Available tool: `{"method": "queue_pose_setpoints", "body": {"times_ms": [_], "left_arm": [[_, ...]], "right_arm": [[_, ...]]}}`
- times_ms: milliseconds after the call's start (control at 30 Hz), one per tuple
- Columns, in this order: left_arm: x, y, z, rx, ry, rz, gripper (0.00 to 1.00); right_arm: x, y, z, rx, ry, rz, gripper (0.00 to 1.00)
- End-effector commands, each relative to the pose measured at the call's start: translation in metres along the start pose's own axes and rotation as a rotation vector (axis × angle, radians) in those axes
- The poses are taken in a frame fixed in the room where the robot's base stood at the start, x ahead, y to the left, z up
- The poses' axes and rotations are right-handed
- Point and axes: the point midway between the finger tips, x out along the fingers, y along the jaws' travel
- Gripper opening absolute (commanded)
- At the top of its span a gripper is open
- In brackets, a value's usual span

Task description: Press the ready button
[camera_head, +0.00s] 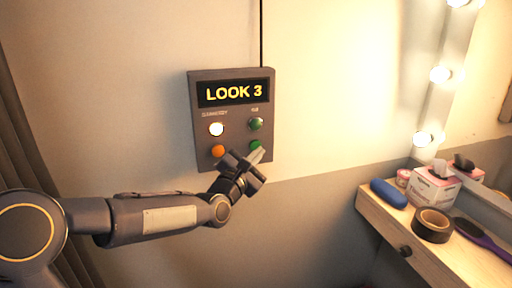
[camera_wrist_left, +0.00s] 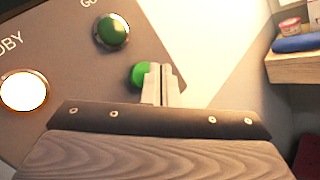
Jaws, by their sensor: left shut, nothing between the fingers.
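A grey panel (camera_head: 235,135) on the wall has a display reading "LOOK 3". Below it are a brightly lit white button (camera_head: 216,129), a dark green button (camera_head: 256,124), an orange button (camera_head: 218,151) and a lower green button (camera_head: 255,145). The upper labels are small; I cannot read one saying "ready". My left gripper (camera_head: 259,155) is shut and empty, its tips at the lower green button. In the left wrist view the shut fingers (camera_wrist_left: 159,82) partly cover that button (camera_wrist_left: 138,75); I cannot tell whether they touch it. My right gripper is out of view.
A wooden shelf (camera_head: 375,211) at the right holds a blue case (camera_head: 389,193), a tissue box (camera_head: 433,188), a roll of dark tape (camera_head: 432,225) and a purple brush (camera_head: 485,242). Lit bulbs (camera_head: 440,75) line a mirror. The wall around the panel is clear.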

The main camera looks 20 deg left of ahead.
Motion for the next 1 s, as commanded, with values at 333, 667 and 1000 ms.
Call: {"method": "queue_pose_setpoints", "body": {"times_ms": [333,667,1000], "left_arm": [[0.0002,0.0000,-0.0003,0.000,0.000,0.000,0.00],[0.0060,0.0041,-0.0047,0.000,0.000,0.000,0.00],[0.0062,0.0045,-0.0044,0.000,0.000,0.000,0.00]], "right_arm": [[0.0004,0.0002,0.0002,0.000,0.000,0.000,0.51],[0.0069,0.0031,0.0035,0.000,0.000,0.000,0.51],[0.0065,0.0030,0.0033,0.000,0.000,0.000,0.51]]}}
